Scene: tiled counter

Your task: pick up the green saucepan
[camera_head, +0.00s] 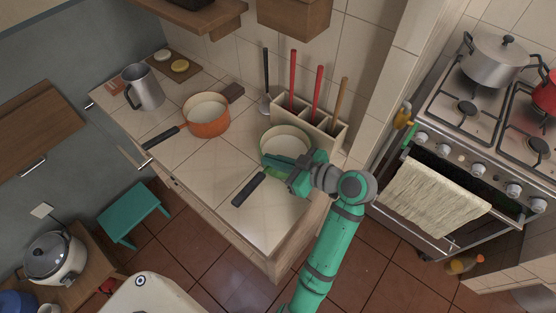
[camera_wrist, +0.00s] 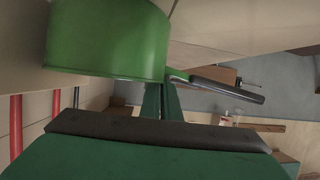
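The green saucepan (camera_head: 284,139) stands on the tiled counter, with a pale inside and a dark handle (camera_head: 249,188) pointing to the lower left. My gripper (camera_head: 272,167) is at the saucepan's near side, by the root of the handle. In the wrist view the saucepan's green wall (camera_wrist: 108,40) fills the upper left, and its handle (camera_wrist: 228,88) runs off to the right. My gripper's fingers (camera_wrist: 161,92) look close together there and reach the handle's root. Their tips are partly hidden, so I cannot tell whether they hold it.
An orange saucepan (camera_head: 205,128) and a metal mug (camera_head: 148,93) stand farther left on the counter. A utensil holder (camera_head: 325,130) with upright red and wooden handles is close behind the green saucepan. The stove (camera_head: 465,130) is to the right. The counter's front corner is clear.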

